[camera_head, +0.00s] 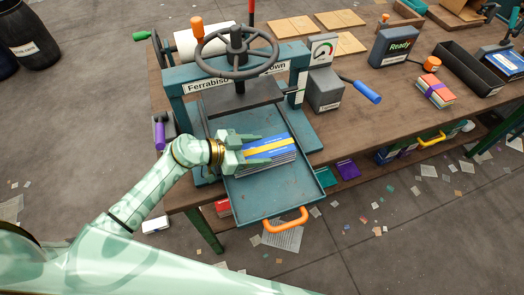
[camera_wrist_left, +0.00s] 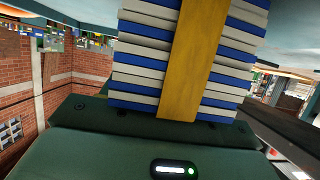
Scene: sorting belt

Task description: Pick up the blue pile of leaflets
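The blue pile of leaflets (camera_head: 270,149), blue and white layers with a yellow band, lies in the teal press tray (camera_head: 240,205), towards its back. My left gripper (camera_head: 252,151) is at the pile's left end, its fingers apart, one along the far side and one along the near side. I cannot tell whether they press on it. In the left wrist view the pile (camera_wrist_left: 140,75) stands close in front of the dark green gripper body; the fingertips are hidden there. My right gripper is not in view.
The teal press (camera_head: 240,84) with its handwheel stands behind the tray. The tray's orange handle (camera_head: 286,220) overhangs the table's front edge. A grey block (camera_head: 324,90) and blue-handled lever (camera_head: 367,91) are to the right. A red banded pile (camera_head: 435,91) lies farther right.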

